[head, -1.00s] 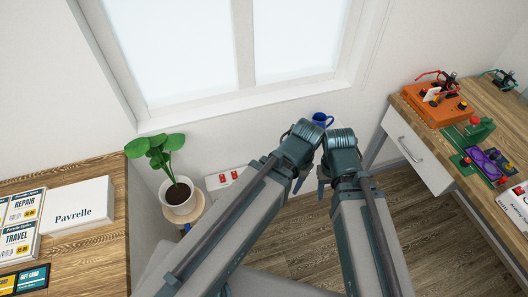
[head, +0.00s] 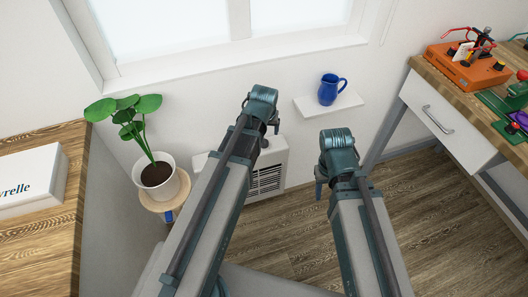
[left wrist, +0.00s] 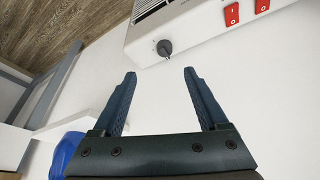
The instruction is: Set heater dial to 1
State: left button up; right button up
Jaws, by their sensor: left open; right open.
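The white heater (head: 275,158) is on the wall below the window, partly hidden by my left arm in the head view. In the left wrist view the heater (left wrist: 195,28) is at the top, with a dark round dial (left wrist: 164,48) near its corner and two red switches (left wrist: 232,14) beside it. The dial's setting cannot be read. My left gripper (head: 271,126) is at the heater; in its wrist view the open, empty fingers (left wrist: 160,73) point toward the dial, apart from it. My right gripper (head: 320,182) is lower right, over the floor, its fingers mostly hidden.
A blue mug (head: 328,91) stands on a small white wall shelf (head: 345,104) right of the heater. A potted plant (head: 157,178) stands on a wooden stool (head: 182,192) to the left. A desk (head: 428,72) is at right, a wooden counter (head: 40,240) at left.

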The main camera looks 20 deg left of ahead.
aim_at(264, 142)
pick_arm(q)
jog(key=shift+w+a+f+b, duration=0.3)
jog(key=shift+w+a+f, duration=0.3)
jog(key=shift+f, duration=0.1)
pick_arm(e)
jog(key=shift+f, duration=0.8)
pick_arm(q)
jog(key=b+x, duration=1.2)
jog(key=x, duration=0.1)
jog(key=shift+w+f+b, duration=0.15)
jog(key=shift+f+b, duration=0.2)
jog(key=shift+b, duration=0.05)
pick_arm(e)
notch_tip(264, 142, down, 13)
pick_arm(q)
jog(key=shift+c, duration=0.2)
pick_arm(e)
jog(key=shift+r, duration=0.15)
pick_arm(q)
grip_shut()
